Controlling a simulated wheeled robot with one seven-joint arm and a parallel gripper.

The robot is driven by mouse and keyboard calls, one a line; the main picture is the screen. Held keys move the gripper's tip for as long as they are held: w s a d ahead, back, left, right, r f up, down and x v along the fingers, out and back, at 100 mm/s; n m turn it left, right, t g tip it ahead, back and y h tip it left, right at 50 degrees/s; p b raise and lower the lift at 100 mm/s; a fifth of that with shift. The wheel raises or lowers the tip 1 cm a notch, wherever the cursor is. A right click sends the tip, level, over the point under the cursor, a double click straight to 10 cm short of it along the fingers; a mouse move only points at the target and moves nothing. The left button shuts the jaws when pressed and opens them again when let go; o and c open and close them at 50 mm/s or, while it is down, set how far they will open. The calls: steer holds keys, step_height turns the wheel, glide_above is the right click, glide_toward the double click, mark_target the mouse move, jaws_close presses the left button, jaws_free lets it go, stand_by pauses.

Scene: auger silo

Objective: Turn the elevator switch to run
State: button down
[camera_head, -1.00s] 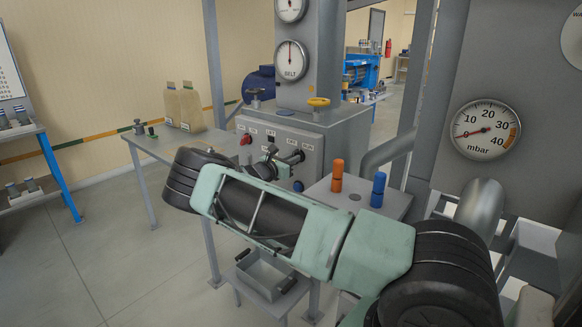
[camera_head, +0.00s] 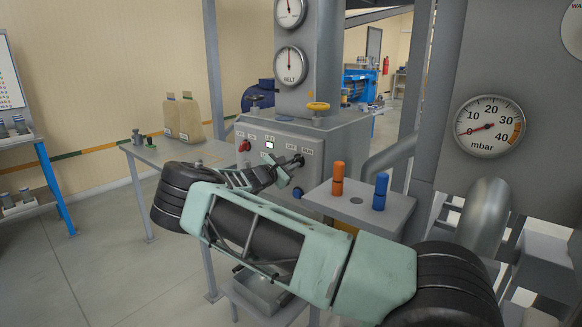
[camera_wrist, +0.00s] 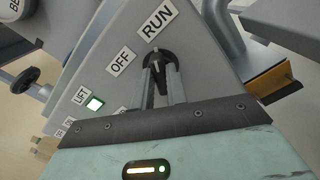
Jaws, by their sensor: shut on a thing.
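The elevator switch is a black knob on the grey control panel (camera_head: 322,147), with OFF and RUN labels beside it. In the wrist view the knob (camera_wrist: 155,57) sits between the tips of my gripper (camera_wrist: 162,80), which is shut on it. Its pale pointer line leans toward the RUN label (camera_wrist: 157,22), away from the OFF label (camera_wrist: 121,61). A square lamp (camera_wrist: 95,103) by the LIFT label glows green-white. In the head view my gripper (camera_head: 291,168) is at the knob (camera_head: 298,160), and the lamp (camera_head: 270,145) is lit.
A red knob (camera_head: 244,146) is on the panel's left.

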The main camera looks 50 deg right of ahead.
steer(key=c, duration=1.4)
jaws_free()
steer(key=shift+a, duration=0.1)
steer(key=s+a+b, duration=0.1)
steer(key=a+b, duration=0.1)
steer(key=a, duration=1.5)
steer(key=shift+s+a, duration=0.15)
steer(key=shift+s, duration=0.05)
